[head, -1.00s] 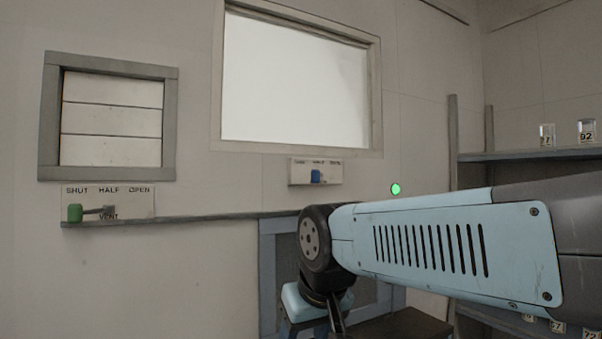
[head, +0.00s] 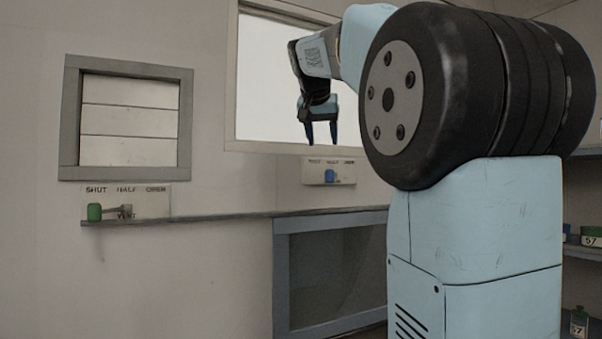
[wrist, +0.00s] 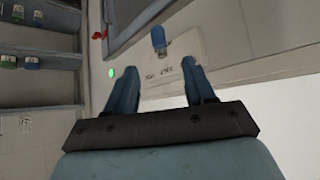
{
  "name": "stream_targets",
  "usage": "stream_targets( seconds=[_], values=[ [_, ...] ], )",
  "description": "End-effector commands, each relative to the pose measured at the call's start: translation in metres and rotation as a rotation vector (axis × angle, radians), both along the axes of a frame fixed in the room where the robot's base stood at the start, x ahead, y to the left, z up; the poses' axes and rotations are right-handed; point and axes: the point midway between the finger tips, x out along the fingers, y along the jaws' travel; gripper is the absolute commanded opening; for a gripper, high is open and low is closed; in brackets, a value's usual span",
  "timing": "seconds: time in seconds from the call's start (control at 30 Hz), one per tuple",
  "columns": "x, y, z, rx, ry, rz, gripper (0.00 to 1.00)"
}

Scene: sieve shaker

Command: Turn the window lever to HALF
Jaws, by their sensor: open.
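The window lever has a blue knob (head: 330,176) on a small pale label plate (head: 345,168) below the bright window (head: 265,90). In the head view the knob sits about under the middle word; the small lettering is blurred. The wrist view shows the blue knob (wrist: 158,38) and plate (wrist: 182,52) tilted and upside down, beyond my fingers. My gripper (head: 322,138) points down in front of the window's lower part, above the lever in the picture. Its two blue fingers (wrist: 160,72) are apart with nothing between them, and they do not touch the knob.
A green VENT lever (head: 94,212), by the word SHUT, is on the left under a closed louvre (head: 128,122). A narrow ledge (head: 240,215) runs along the wall. Shelves with labelled containers (head: 591,236) stand at right. My arm hides part of the window.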

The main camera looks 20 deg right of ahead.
Motion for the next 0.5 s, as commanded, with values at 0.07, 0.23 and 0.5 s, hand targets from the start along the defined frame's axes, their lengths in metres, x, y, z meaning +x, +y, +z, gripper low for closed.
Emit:
stream_targets(
  seconds=[0.07, 0.23, 0.5],
  values=[
    [0.004, -0.005, 0.004, 0.003, -0.007, -0.011, 0.54],
    [0.01, -0.012, -0.002, 0.005, -0.009, -0.018, 0.54],
    [0.035, -0.032, -0.034, 0.004, -0.008, -0.017, 0.54]
  ],
)
